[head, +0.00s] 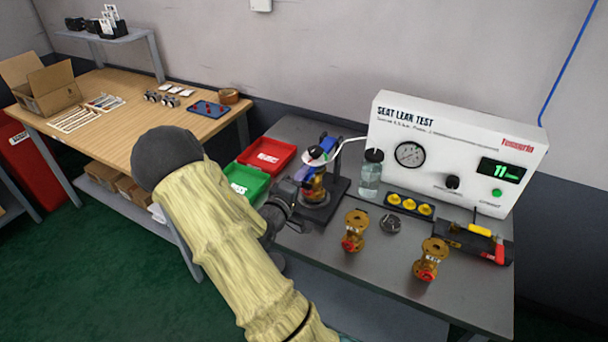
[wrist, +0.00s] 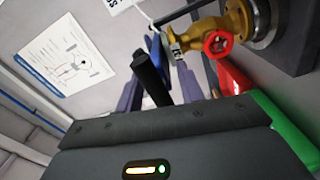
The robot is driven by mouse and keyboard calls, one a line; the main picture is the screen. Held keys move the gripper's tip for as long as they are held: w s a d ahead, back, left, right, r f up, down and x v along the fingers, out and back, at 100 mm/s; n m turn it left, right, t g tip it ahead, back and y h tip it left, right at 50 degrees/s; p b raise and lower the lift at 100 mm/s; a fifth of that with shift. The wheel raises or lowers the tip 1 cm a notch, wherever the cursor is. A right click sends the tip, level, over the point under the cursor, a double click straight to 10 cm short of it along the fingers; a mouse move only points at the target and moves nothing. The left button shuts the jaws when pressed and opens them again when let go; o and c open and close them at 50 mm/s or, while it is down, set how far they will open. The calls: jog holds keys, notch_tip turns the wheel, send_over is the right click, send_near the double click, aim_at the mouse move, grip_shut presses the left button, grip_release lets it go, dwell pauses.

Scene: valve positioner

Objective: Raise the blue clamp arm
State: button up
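The blue clamp arm (head: 328,145) is at the top of a dark fixture at the back left of the test bench. In the wrist view the blue clamp arm (wrist: 157,52) shows as a narrow strip beside a brass valve (wrist: 205,35) with a red handwheel. A black handle (wrist: 150,80) reaches from the clamp toward my gripper (wrist: 158,85). The two grey fingers stand apart with the handle between them in the picture. I cannot tell if either touches it. In the head view my gripper (head: 291,198) is left of the fixture, partly hidden by my arm.
A red tray (head: 267,156) and a green tray (head: 246,182) lie left of the fixture. A bottle (head: 369,175) and the white test unit (head: 455,145) stand to the right. Two brass valves (head: 356,228) (head: 431,258) stand near the front.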

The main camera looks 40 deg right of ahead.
jog(key=shift+x, duration=0.95)
grip_shut()
jog(key=shift+w, duration=0.1)
jog(key=shift+a, duration=0.1)
